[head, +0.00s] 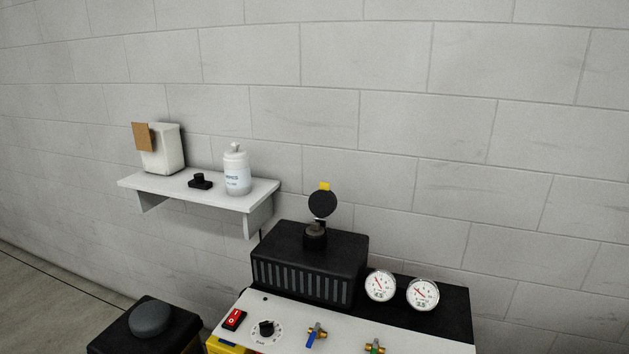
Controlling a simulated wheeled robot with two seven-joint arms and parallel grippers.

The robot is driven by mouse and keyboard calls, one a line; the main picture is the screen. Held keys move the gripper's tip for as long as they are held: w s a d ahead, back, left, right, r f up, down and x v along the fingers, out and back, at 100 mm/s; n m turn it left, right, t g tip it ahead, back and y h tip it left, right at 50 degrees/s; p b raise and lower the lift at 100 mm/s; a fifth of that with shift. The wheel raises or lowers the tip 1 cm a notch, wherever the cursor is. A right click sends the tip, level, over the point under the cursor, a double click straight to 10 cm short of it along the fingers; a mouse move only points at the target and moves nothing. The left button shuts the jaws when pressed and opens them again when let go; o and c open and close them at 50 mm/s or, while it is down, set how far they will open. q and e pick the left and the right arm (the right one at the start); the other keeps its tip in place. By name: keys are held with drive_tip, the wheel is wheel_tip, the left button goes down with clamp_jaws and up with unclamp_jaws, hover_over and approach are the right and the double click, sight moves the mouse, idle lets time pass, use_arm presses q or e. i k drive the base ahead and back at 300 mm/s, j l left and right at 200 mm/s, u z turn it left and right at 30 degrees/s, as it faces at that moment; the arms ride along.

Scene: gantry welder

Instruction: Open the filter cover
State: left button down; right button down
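A black ribbed box (305,262) stands on the white-topped console. On its top is a short round neck (315,236). A round black cover (322,204) with a yellow tab (324,186) stands upright above the back of the neck, tilted off it, and looks swung open. No label shows that this is the filter cover. Neither of my grippers is in view.
The console panel (350,333) carries a red switch (234,320), a black dial (266,329), small valves and two gauges (381,286). A wall shelf (205,196) holds a white bottle (237,172) and a white container (162,150). A dark box with a grey knob (151,320) is lower left.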

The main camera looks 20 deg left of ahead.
sight(324, 202)
drive_tip(key=i+j, duration=0.8)
drive_tip(key=j+z, duration=0.05)
drive_tip(key=j, duration=0.05)
